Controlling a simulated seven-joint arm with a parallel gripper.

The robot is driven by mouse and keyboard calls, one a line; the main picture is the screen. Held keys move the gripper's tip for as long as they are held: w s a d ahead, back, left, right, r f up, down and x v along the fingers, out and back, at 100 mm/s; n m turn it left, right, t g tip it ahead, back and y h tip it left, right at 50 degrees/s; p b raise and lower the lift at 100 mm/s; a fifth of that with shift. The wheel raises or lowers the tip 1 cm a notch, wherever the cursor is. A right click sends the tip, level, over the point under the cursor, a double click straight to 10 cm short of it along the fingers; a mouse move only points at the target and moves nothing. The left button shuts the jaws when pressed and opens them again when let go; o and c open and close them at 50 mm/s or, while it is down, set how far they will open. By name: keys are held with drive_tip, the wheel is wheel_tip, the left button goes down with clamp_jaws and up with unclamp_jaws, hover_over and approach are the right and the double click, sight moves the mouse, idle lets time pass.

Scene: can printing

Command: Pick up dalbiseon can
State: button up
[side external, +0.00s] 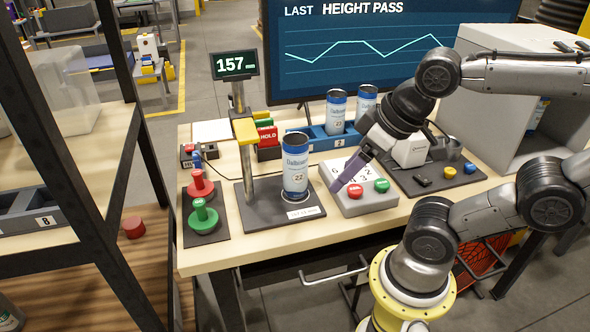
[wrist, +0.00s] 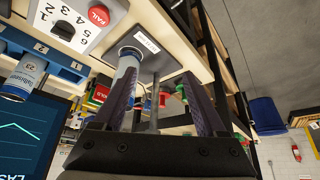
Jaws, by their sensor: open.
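A blue and white Dalbiseon can (side external: 296,168) marked 22 stands upright on the dark base plate of the height gauge. It also shows in the wrist view (wrist: 128,62), partly hidden behind the left finger. My gripper (side external: 347,172) has purple fingers and is to the right of this can, above the button box, apart from the can. In the wrist view my gripper (wrist: 162,72) is open, with no can held between its fingers.
The gauge post (side external: 244,150) with its 157 display stands left of the can. A grey button box (side external: 365,198) with red and green buttons is on the right. Red and green knobs (side external: 201,187) stand left. The blue rack (side external: 318,142) and a monitor (side external: 390,50) are behind.

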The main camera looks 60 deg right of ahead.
drive_tip(key=o, duration=0.3)
drive_tip(key=shift+o, duration=0.2)
wheel_tip(320, 180, up, 6)
drive_tip(key=m+g, duration=0.5)
drive_tip(key=m, duration=1.3)
hover_over(295, 138)
drive_tip(key=s+a, duration=0.1)
drive_tip(key=a, duration=0.2)
drive_tip(key=shift+g, duration=0.3)
drive_tip(key=f, duration=0.8)
drive_tip(key=shift+s+d+f, duration=0.1)
drive_tip(key=shift+d+f, duration=0.15)
drive_tip(key=shift+d, duration=0.15)
drive_tip(key=shift+s+f, duration=0.1)
drive_tip(key=shift+f, duration=3)
